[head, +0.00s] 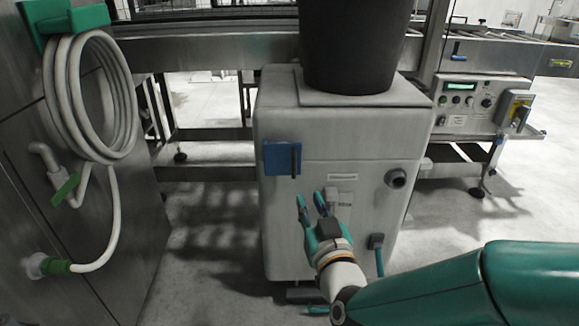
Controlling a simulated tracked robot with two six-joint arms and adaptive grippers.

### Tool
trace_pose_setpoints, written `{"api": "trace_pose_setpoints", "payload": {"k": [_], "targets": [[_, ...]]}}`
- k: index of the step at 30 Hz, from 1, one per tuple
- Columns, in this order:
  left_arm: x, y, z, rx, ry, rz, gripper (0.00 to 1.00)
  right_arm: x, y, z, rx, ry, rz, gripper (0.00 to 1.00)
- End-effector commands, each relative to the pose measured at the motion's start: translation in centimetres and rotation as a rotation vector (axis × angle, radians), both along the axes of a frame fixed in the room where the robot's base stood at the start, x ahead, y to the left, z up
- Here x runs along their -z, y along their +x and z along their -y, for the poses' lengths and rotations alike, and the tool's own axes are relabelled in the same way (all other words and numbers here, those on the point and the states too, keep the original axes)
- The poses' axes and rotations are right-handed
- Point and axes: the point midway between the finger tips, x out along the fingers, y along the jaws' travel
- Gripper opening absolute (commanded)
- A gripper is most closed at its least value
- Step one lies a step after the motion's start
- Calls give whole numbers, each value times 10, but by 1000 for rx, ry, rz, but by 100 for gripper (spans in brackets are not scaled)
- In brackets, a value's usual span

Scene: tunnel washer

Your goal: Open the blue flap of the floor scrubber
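The floor scrubber (345,122) is a pale grey box standing on the floor in the middle of the head view. Its blue flap (273,158) is a small square on the upper left of the front face, with a dark upright bar at its right side. The flap looks closed against the face. My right gripper (311,198) is in front of the scrubber, below and to the right of the flap. Its teal fingers are apart with nothing between them. It appears clear of the flap. My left gripper is not in view.
A dark bucket (353,45) stands on top of the scrubber. A coiled hose (90,100) hangs on the metal wall at left. A steel frame with a control panel (470,100) stands behind at right. Grey floor is free on both sides of the scrubber.

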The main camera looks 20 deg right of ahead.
Motion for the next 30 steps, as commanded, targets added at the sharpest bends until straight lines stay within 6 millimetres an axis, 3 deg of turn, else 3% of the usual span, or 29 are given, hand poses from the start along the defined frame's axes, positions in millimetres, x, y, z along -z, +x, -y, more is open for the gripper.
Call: {"api": "trace_pose_setpoints", "payload": {"k": [12, 18, 24, 30], "targets": [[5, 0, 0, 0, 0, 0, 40, 2, 89, 8, 0, 1, -2, 23], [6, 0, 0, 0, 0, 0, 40, 2, 124, 10, -2, 2, -2, 23], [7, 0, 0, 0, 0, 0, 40, 1, 141, 11, -3, 2, -2, 23], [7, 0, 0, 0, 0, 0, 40, 1, 144, 11, -4, 2, -3, 23]]}}
